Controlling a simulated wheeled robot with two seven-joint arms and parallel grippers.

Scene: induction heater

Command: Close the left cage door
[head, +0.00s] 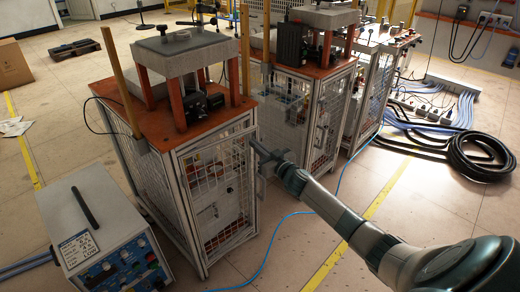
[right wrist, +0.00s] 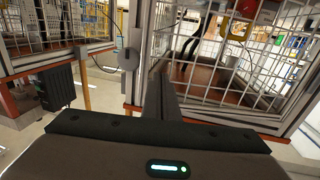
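The left cage is the nearest one, with an orange-brown top (head: 160,125) and silver-framed mesh sides. Its door (head: 215,195) is the mesh panel on the front right face, with a pale handle by its right edge. It stands nearly in line with the cage frame; I cannot tell whether a small gap is left. My right gripper (head: 260,150) is at the upper right edge of this door, very near or touching it. In the right wrist view its fingers (right wrist: 167,90) look together, close to the cage frame and mesh (right wrist: 235,75). Nothing shows between them. My left gripper is out of view.
A second cage (head: 300,105) stands behind and to the right, with another beyond. A white control box (head: 105,230) stands at the front left. A blue cable (head: 275,235) crosses the floor by the door. Black hose coils (head: 480,158) lie at right.

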